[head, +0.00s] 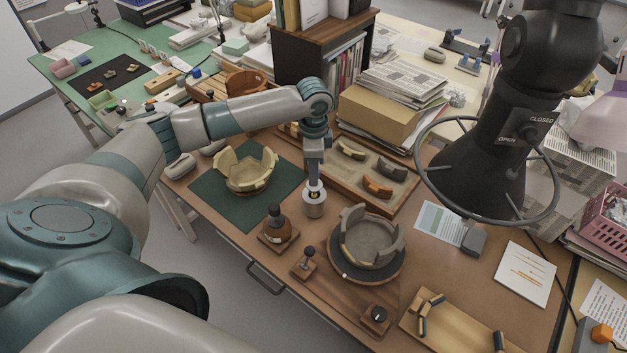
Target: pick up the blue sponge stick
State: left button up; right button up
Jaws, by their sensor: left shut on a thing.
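A small yellow bit shows at the pot's mouth, just below the fingertips. I cannot tell whether the held thing is clear of the pot. My right gripper is not in view.
A partly built bowl (245,174) sits on a green mat (207,187). Another stands on a round turntable (370,272). A sherd tray (391,206) lies behind the pot, and a brown bottle (275,222) stands in front. A black extractor hood (478,170) hangs at right.

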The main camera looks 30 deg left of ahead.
pick_arm(q)
notch_tip(320, 180, up, 6)
jog(key=shift+r+b, duration=0.15)
jog(key=shift+b, duration=0.55)
